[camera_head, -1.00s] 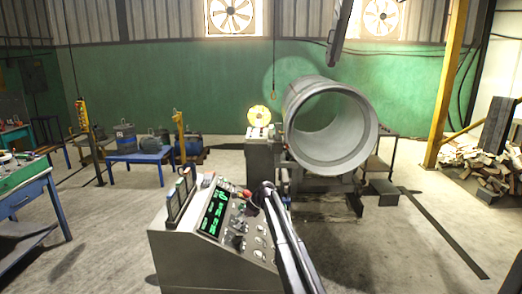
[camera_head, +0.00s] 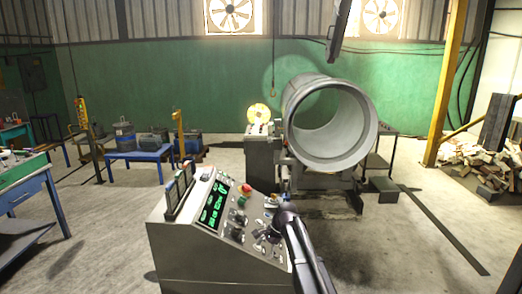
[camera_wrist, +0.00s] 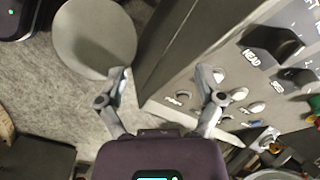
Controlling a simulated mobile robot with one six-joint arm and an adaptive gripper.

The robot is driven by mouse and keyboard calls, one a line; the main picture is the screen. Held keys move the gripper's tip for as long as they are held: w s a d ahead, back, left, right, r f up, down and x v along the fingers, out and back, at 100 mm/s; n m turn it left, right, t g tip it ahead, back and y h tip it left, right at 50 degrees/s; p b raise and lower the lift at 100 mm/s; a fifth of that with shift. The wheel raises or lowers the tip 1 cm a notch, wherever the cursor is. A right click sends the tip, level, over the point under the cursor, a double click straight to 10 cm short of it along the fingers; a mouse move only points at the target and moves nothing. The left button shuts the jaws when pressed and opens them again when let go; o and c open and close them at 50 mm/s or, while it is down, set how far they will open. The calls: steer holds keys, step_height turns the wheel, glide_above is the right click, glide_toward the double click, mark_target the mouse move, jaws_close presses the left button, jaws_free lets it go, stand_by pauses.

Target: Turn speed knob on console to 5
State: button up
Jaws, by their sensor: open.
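The grey console (camera_head: 205,262) stands at the front centre in the head view, with a green-lit display (camera_head: 214,208) on its sloped panel. Dark knobs (camera_head: 238,236) sit right of the display. I cannot tell which knob is the speed knob. My gripper (camera_head: 264,238) is over the panel's right part. In the wrist view, my gripper (camera_wrist: 163,73) is open and empty, its right finger over small round controls, its left finger beyond the console edge.
A red button (camera_head: 246,188) and a green button (camera_head: 241,201) are on the panel. A large metal pipe (camera_head: 302,102) rests on a stand behind the console. A blue table (camera_head: 137,156) is at the left. Open floor lies around the console.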

steer(key=s+d+f+n+h+b, duration=0.1)
steer(key=s+d+f+n+b, duration=0.1)
steer(key=s+d, duration=0.3)
steer(key=s+d+f+n+h+b, duration=0.1)
steer(key=s+d+n, duration=0.4)
steer(key=s, duration=0.8)
steer(key=s+d+f+n+h+b, duration=0.2)
steer(key=s+d+f, duration=0.3)
steer(key=s, duration=0.4)
steer(key=shift+d+n+h+b, duration=0.3)
steer(key=shift+d+n+h, duration=0.2)
steer(key=shift+n, duration=0.3)
steer(key=shift+s, duration=0.1)
